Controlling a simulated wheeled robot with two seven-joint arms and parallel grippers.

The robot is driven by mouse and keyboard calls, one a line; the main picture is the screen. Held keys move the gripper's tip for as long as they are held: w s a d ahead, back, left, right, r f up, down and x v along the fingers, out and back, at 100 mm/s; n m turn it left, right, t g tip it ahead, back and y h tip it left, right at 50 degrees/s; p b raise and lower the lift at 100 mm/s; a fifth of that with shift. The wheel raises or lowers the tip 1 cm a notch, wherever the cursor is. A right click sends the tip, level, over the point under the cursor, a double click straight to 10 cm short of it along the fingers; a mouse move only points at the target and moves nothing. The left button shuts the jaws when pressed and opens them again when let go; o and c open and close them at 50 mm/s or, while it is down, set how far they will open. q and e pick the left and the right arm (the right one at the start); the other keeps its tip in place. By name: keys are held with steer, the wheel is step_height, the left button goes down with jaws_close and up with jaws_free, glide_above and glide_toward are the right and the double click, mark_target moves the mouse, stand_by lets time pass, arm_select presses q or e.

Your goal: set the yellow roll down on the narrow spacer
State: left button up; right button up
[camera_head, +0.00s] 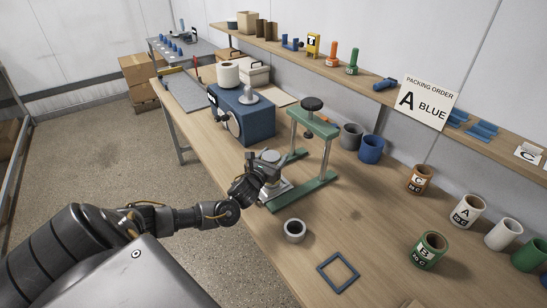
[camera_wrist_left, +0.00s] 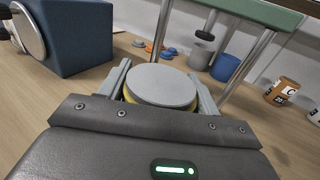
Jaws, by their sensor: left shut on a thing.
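My left gripper (camera_head: 264,172) is at the green press (camera_head: 315,122), low over its base. In the left wrist view, the two fingers of this gripper (camera_wrist_left: 161,86) close on the sides of a round yellow thing (camera_wrist_left: 127,96), which I take to be the yellow roll. A flat grey disc (camera_wrist_left: 160,84) covers its top, so only a thin yellow edge shows. What lies under the roll is hidden, and I cannot tell whether it touches anything below. I cannot single out the narrow spacer. My right gripper is not in view.
A grey-white ring (camera_head: 295,230) and a blue square frame (camera_head: 338,272) lie on the table in front. A blue machine (camera_head: 242,113) stands behind left. Bare wood lies between.

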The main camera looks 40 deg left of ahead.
arm_select(q)
steer(key=shift+p, duration=0.3)
stand_by(0.5)
steer(key=o, duration=1.1)
steer(key=shift+s, duration=0.15)
steer(key=shift+s+d+f, duration=0.1)
steer(key=shift+s, duration=0.15)
steer(key=s, duration=0.3)
steer(key=s+d+b, duration=0.1)
steer(key=s, duration=0.2)
steer(key=s+d+b, duration=0.1)
steer(key=s, duration=0.3)
